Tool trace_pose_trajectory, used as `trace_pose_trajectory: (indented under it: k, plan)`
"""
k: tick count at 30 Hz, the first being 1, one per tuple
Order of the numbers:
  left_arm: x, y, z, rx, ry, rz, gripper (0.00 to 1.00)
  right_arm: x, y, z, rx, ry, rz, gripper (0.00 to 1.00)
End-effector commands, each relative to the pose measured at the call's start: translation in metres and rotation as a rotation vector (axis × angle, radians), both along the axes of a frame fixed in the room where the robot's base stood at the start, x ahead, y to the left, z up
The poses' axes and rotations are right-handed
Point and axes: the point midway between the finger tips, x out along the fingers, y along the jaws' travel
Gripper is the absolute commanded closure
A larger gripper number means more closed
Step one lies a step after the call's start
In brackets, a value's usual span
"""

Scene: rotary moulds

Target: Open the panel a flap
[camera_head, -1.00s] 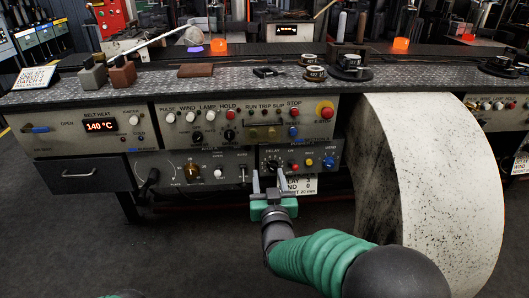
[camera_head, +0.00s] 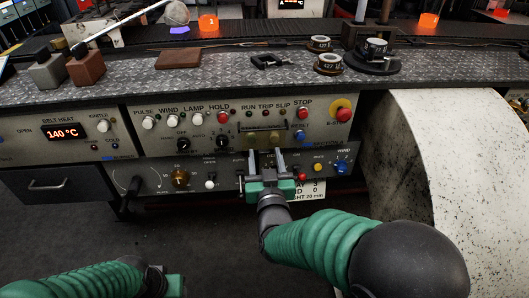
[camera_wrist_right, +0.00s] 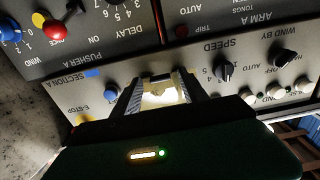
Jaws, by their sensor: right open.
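Panel A is the grey upper control panel (camera_head: 225,150) with lamps, knobs and buttons. A dark, thin rectangular frame (camera_head: 263,125) sits under the words RUN TRIP SLIP; it may be the flap, but I cannot tell for sure. My right gripper (camera_head: 266,156) is open, with its two fingers pointing up in front of the panel's lower edge, just below the amber lamps. In the right wrist view, the open fingers (camera_wrist_right: 165,88) frame a bright, amber-lit patch on the panel; contact cannot be told. My left arm shows at the bottom left, its fingers out of sight.
An E-stop button (camera_head: 341,110) and blue reset button (camera_head: 300,135) are to the right of the fingers. The lower panel has a red button (camera_head: 302,177) close by. A big pale drum (camera_head: 450,150) stands right. Weights (camera_head: 328,63) lie on the bench above.

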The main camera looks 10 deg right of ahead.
Motion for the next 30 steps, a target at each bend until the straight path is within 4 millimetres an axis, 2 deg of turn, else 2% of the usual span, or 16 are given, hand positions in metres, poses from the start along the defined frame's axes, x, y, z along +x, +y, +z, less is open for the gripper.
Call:
trace_pose_trajectory:
  k: [2, 14, 30]
  plan:
    - [-0.0001, 0.0000, 0.0000, 0.000, 0.000, 0.000, 0.59, 0.0003, 0.0000, -0.0003, 0.000, 0.000, 0.000, 0.49]
    - [0.0001, 0.0000, 0.0000, 0.000, 0.000, 0.000, 0.59, 0.0007, 0.0002, -0.0006, 0.000, 0.001, 0.000, 1.00]
    - [0.0001, 0.0000, 0.0000, 0.000, 0.000, 0.000, 0.59, 0.0005, 0.0005, -0.0006, 0.000, 0.001, 0.001, 1.00]
